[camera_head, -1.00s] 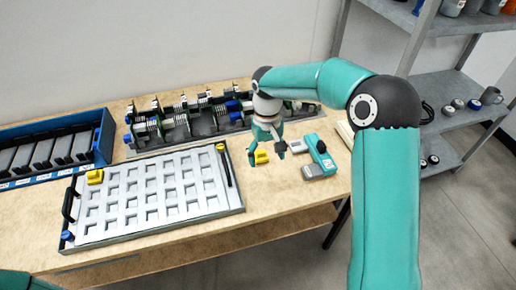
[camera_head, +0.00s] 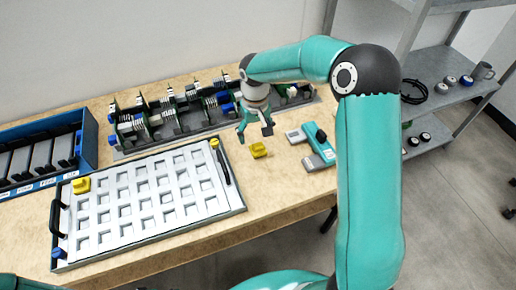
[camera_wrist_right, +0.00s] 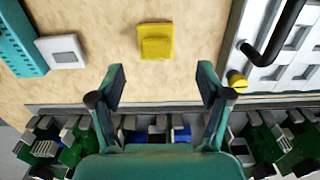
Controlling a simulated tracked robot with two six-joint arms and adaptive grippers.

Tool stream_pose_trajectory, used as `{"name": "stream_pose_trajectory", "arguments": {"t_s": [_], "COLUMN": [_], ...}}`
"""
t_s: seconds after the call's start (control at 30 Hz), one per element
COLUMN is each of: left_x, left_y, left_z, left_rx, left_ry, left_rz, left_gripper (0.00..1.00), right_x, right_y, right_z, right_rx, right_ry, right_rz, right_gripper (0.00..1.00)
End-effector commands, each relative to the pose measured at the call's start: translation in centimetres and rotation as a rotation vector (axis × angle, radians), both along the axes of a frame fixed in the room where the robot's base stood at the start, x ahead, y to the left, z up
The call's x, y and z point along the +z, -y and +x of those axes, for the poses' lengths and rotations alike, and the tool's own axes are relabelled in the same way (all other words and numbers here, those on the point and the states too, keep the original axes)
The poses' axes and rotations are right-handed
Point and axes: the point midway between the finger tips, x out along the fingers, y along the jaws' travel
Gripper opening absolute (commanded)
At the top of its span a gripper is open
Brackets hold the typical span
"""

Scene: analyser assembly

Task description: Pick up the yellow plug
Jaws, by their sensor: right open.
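A yellow plug (camera_head: 258,150) lies on the bare wooden table between the tray and the teal device. It also shows in the right wrist view (camera_wrist_right: 155,41), at top centre beyond my fingertips. A second yellow piece (camera_head: 81,185) sits on the tray's far left corner. My right gripper (camera_head: 254,133) is open and empty, just behind the loose plug in the head view and apart from it. In the right wrist view its two spread fingers (camera_wrist_right: 161,80) have nothing between them. My left gripper is not in view.
The white gridded tray (camera_head: 150,240) is left of the plug, with a yellow knob (camera_head: 214,143) at its corner. A teal device (camera_head: 318,146) lies to the right. A row of circuit boards (camera_head: 165,118) stands behind. A blue bin (camera_head: 88,140) is far left.

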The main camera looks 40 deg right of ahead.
Motion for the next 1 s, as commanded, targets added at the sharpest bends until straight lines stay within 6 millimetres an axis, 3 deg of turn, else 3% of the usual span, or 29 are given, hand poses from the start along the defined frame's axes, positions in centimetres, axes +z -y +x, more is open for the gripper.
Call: {"name": "stream_pose_trajectory", "arguments": {"t_s": [0.27, 0.6, 0.87, 1.0], "left_x": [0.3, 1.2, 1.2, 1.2], "left_y": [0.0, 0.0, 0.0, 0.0], "left_z": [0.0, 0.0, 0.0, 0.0], "left_rx": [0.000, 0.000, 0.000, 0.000], "left_ry": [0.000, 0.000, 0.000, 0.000], "left_rz": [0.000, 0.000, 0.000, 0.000], "left_gripper": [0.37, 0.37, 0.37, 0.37], "right_x": [-1.8, -6.1, -6.5, -6.5], "right_y": [0.1, 0.3, 0.3, 0.3], "right_z": [-0.2, -0.9, -0.8, -0.8], "right_rx": [0.000, -0.001, -0.001, -0.001], "right_ry": [-0.002, -0.002, 0.001, 0.001], "right_rz": [-0.001, 0.000, 0.000, 0.000], "right_gripper": [0.77, 0.77, 0.77, 0.57]}}
